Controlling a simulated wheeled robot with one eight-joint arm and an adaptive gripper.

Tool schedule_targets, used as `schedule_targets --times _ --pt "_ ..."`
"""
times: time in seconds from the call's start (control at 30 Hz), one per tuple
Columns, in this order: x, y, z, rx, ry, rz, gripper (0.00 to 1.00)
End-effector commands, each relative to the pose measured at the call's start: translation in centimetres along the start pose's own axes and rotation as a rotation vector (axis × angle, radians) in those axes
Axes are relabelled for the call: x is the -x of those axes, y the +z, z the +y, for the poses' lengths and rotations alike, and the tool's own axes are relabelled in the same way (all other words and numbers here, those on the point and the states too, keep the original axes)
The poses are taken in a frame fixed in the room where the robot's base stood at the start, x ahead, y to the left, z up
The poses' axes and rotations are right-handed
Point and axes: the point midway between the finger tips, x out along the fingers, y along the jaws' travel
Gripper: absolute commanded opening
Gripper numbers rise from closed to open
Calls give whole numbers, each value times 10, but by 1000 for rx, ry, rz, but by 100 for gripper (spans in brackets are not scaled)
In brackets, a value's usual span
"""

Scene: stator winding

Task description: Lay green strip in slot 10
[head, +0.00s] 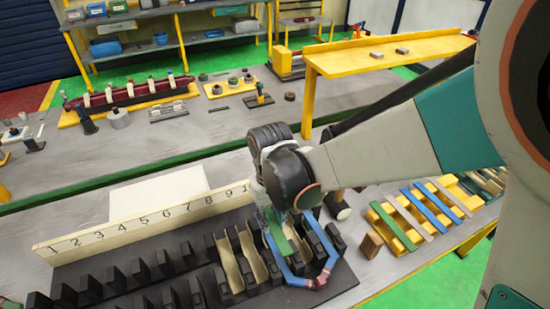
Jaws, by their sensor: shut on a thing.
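A green strip (280,238) hangs under my dark wrist in the head view, over the right part of the black slotted stator block (190,262). My gripper (273,222) is shut on it; the fingertips are mostly hidden by my wrist. The strip's lower end is at the slots beside a blue coil (324,245) with dark red wrapped ends. I cannot tell whether the strip is inside a slot or just above it. The cream number board (150,222) behind the block reads 1 to 9 and then a 1, cut off by my wrist.
Cream liners (230,266) stand in several slots left of the coil. A yellow rack (385,225) with blue, cream and green strips is at the right. A hammer-like tool (340,208) and a brown block (371,244) lie between. A yellow shelf (390,55) stands behind.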

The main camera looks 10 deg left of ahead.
Motion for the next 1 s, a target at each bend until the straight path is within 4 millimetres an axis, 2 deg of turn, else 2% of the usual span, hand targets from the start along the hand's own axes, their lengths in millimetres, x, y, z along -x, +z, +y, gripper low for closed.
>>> schedule_targets --times 0.17,0.6,1.0 --pt "-7 0 0 0 0 0 0" --pt "-41 0 0 0 0 0 0" --pt "-43 0 0 0 0 0 0"
